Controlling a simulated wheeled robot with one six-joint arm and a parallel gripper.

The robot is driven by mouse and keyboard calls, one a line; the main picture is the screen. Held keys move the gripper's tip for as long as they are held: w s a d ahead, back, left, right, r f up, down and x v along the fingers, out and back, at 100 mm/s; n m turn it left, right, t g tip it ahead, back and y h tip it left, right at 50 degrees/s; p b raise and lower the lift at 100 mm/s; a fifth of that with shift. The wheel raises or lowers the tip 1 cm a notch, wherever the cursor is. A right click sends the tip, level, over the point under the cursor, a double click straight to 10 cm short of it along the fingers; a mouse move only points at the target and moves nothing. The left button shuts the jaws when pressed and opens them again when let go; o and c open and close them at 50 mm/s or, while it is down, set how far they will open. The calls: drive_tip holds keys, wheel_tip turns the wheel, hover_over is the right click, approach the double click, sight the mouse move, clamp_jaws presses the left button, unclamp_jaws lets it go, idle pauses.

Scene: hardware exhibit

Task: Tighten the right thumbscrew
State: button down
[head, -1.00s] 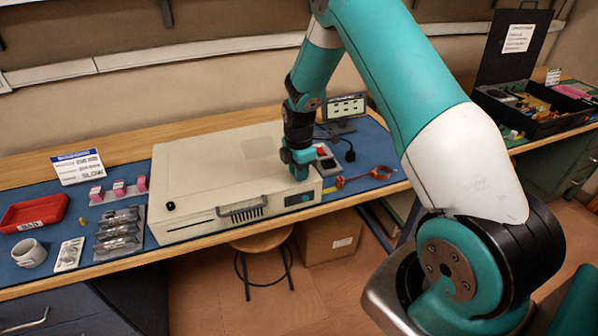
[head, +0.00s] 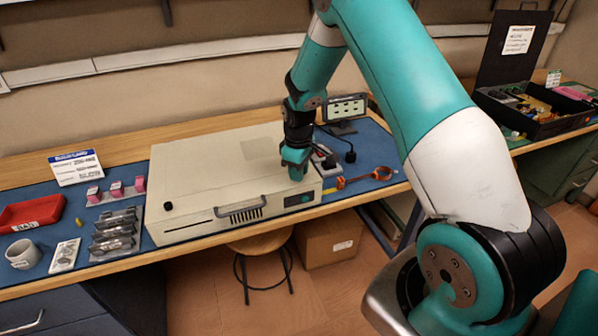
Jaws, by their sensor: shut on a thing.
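A wide cream instrument case (head: 205,195) lies flat on the blue bench mat, with a grey handle and a dark slot on its front face. A small black thumbscrew (head: 168,206) shows on the top at its front left corner. My gripper (head: 296,176) points straight down on the top near the front right corner. It is shut on the right thumbscrew, which the jaws hide from view. I cannot see how far that screw is turned in.
A red tray (head: 32,214), a white mug (head: 23,254) and pink blocks (head: 116,190) stand to the left of the case. To its right are an orange-handled tool (head: 380,174) and a small display (head: 346,107). A black open box (head: 535,110) stands at the far right.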

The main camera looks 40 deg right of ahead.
drive_tip(key=m, duration=0.5)
drive_tip(key=shift+m, duration=0.4)
drive_tip(key=m+b, duration=0.1)
drive_tip(key=m, duration=0.9)
drive_tip(key=shift+m, duration=0.4)
drive_tip(key=m, duration=0.5)
drive_tip(key=c, duration=1)
unclamp_jaws()
wheel_tip(320, 180, up, 18)
drive_tip(key=b, duration=0.2)
drive_tip(key=shift+f, duration=0.25)
